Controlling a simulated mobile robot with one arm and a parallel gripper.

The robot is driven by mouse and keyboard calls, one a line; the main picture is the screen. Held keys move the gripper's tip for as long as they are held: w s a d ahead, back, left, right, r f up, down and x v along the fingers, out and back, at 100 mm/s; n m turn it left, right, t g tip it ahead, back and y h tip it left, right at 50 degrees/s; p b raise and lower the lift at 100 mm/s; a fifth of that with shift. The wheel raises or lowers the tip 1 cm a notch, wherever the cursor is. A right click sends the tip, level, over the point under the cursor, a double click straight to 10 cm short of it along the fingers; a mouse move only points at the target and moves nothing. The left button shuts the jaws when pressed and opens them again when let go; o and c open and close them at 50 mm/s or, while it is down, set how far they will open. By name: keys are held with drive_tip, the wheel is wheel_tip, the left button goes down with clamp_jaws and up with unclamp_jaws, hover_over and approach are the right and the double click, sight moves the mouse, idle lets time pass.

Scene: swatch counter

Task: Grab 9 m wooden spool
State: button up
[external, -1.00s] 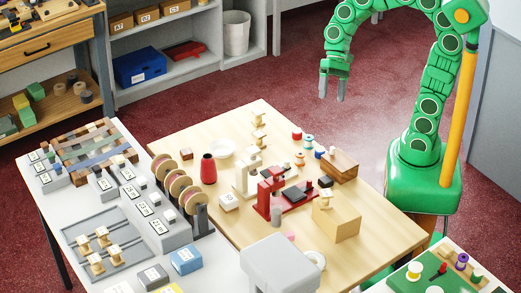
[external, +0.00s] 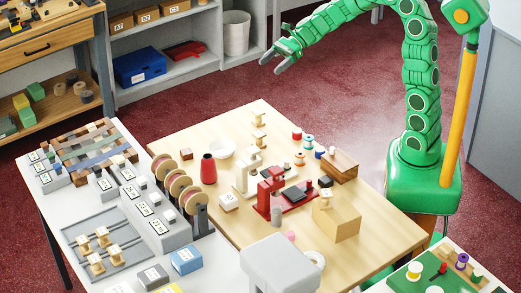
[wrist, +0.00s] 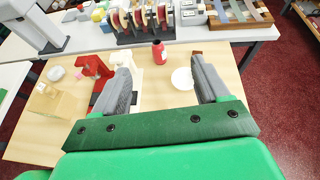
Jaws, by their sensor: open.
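Several pale wooden spools are in the external view. Two stand near the table's far corner, the farther one (external: 258,118) and the nearer one (external: 258,138). Another spool (external: 326,198) stands on a wooden block (external: 343,222). Several more spools (external: 96,264) sit on pegs of a grey rack (external: 120,258) on the white table. I cannot tell which spool is the 9 m one. My gripper (external: 272,65) is open and empty, high in the air and well apart from the spools. Its spread fingers (wrist: 161,70) also show in the wrist view.
A red bottle (external: 208,169), a white bowl (external: 221,149), a red machine (external: 268,192) and a cream machine (external: 246,178) stand on the wooden table (external: 186,133). Reels on a stand (external: 201,220) and labelled grey blocks (external: 140,207) line the white table. The air around my gripper is free.

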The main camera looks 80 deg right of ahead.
approach(255, 142)
drive_tip(key=shift+w+a+f+m, duration=0.15)
drive_tip(key=shift+w+a+m, duration=0.15)
drive_tip(key=shift+w, duration=0.05)
drive_tip(key=shift+f+x, duration=0.1)
drive_tip(key=shift+x, duration=1.35)
drive_tip(key=shift+f+x, duration=0.15)
drive_tip(key=shift+x, duration=2.25)
drive_tip(key=c, duration=1)
drive_tip(key=shift+r, duration=0.1)
drive_tip(key=shift+c, duration=0.2)
